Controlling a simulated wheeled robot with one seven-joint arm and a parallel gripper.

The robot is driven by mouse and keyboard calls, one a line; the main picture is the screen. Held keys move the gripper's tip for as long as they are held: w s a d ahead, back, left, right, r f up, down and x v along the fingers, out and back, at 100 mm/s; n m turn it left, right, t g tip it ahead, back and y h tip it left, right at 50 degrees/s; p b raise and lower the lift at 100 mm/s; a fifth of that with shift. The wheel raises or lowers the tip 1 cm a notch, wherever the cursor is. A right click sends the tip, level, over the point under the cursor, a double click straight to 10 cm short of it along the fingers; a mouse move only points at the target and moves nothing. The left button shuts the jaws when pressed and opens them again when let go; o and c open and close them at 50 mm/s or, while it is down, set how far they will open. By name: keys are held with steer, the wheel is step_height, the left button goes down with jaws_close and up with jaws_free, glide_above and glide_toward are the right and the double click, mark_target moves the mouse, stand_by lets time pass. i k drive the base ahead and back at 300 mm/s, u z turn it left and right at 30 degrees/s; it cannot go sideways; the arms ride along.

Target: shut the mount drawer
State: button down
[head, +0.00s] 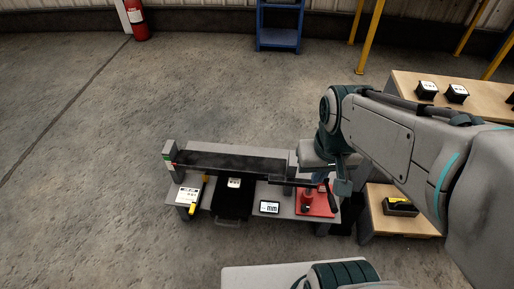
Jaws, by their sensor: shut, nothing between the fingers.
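The mount drawer (232,205) is a black tray that sticks out from the front of the low grey bench, left of its middle. It stands open toward me, with a grey handle (228,222) on its front edge. A small white-labelled item (234,183) shows at its back end. My gripper (334,203) is at the bench's right end, beside the red stand and well to the right of the drawer. It is shut and empty, small and dark in this view, and apart from the drawer handle. My arm hides part of the bench's right end.
The grey bench (285,205) carries a raised black back panel (230,162), a white-and-yellow device (189,193), a small display (269,207) and a red stand (312,205). A wooden table (400,222) with a black-and-yellow item stands right. Floor left of the bench is clear.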

mark_target(226, 205)
steer(key=z, duration=0.85)
steer(key=k, duration=0.9)
steer(key=u, duration=0.65)
